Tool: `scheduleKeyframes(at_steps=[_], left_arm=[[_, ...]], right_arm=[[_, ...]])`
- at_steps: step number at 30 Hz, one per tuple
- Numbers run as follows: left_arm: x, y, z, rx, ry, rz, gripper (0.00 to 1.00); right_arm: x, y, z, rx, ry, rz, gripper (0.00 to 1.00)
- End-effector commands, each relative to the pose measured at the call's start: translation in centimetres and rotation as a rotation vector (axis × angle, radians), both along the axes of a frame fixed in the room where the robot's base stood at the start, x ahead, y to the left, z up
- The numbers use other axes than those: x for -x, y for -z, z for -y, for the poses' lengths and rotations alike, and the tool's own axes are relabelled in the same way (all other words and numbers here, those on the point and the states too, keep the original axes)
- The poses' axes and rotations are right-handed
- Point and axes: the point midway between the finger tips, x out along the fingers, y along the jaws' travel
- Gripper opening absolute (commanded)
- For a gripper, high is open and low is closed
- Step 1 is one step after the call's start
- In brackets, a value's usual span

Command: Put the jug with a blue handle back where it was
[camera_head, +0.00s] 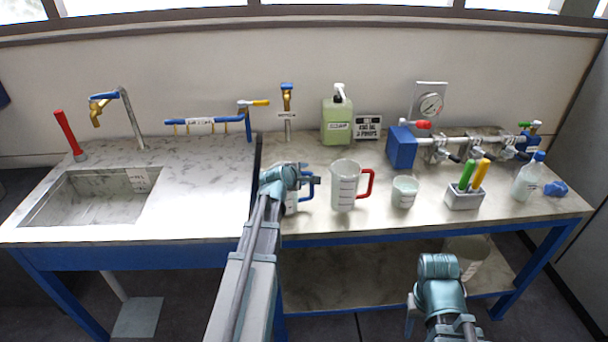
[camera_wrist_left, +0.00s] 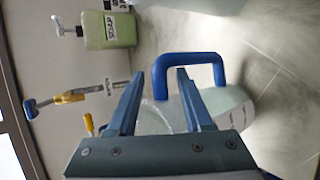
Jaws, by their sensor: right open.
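The jug with a blue handle (camera_head: 292,205) stands on the right-hand bench, mostly hidden behind my left gripper in the head view. Its blue handle (camera_head: 315,186) shows to the right of the gripper. In the left wrist view the blue handle (camera_wrist_left: 190,60) is an arch just beyond the fingertips, with the pale jug body (camera_wrist_left: 228,103) partly hidden behind the fingers. My left gripper (camera_wrist_left: 171,72) has its two fingers apart, with a gap between the tips, close to the handle. My right gripper (camera_head: 440,268) is low in front of the bench, away from the jug.
A jug with a red handle (camera_head: 343,187) stands close right of the blue-handled one, then a beaker (camera_head: 404,191) and a holder (camera_head: 463,200) with green and yellow handles. A soap bottle (camera_head: 337,120) stands behind. A sink (camera_head: 95,200) is at left.

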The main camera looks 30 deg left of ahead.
Motion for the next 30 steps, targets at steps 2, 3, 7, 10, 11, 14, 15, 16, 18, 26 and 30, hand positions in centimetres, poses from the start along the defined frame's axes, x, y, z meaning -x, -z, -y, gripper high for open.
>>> scheduleKeyframes(at_steps=[2,3,7,10,11,14,15,16,18,26,30], left_arm=[[0.0,0.0,0.0,0.0,0.0,0.0,0.51],[0.0,0.0,0.0,0.0,0.0,0.0,0.51],[0.0,0.0,0.0,0.0,0.0,0.0,0.51],[0.0,-0.5,0.0,0.0,0.0,0.0,0.51],[0.3,-0.7,0.0,0.0,0.0,0.0,0.51],[1.9,-1.7,0.2,0.0,-0.001,0.0,0.51],[2.6,-2.1,0.3,0.001,-0.002,0.0,0.51],[3.2,-2.5,0.4,0.001,-0.002,0.0,0.51],[4.5,-3.3,0.5,0.0,-0.001,0.0,0.51],[8.5,-5.7,0.9,0.0,-0.001,0.0,0.51],[9.7,-6.3,0.9,0.0,-0.001,0.0,0.51]], right_arm=[[0.0,0.0,0.0,0.0,0.0,0.0,0.5],[0.0,0.0,0.0,0.0,0.0,0.0,0.5],[0.0,0.0,0.0,0.0,0.0,0.0,0.5],[0.0,-0.5,0.0,0.0,0.0,0.0,0.5],[0.0,-0.7,0.0,0.0,0.0,0.0,0.5],[0.0,-1.7,0.0,0.0,0.0,0.0,0.5],[0.0,-2.2,0.0,0.0,0.0,0.0,0.5],[0.0,-2.5,0.0,0.0,0.0,0.0,0.5],[0.0,-3.4,0.0,0.0,0.0,0.0,0.5],[0.0,-5.7,0.0,0.0,0.0,0.0,0.5],[0.0,-6.3,0.0,0.0,0.0,0.0,0.5]])
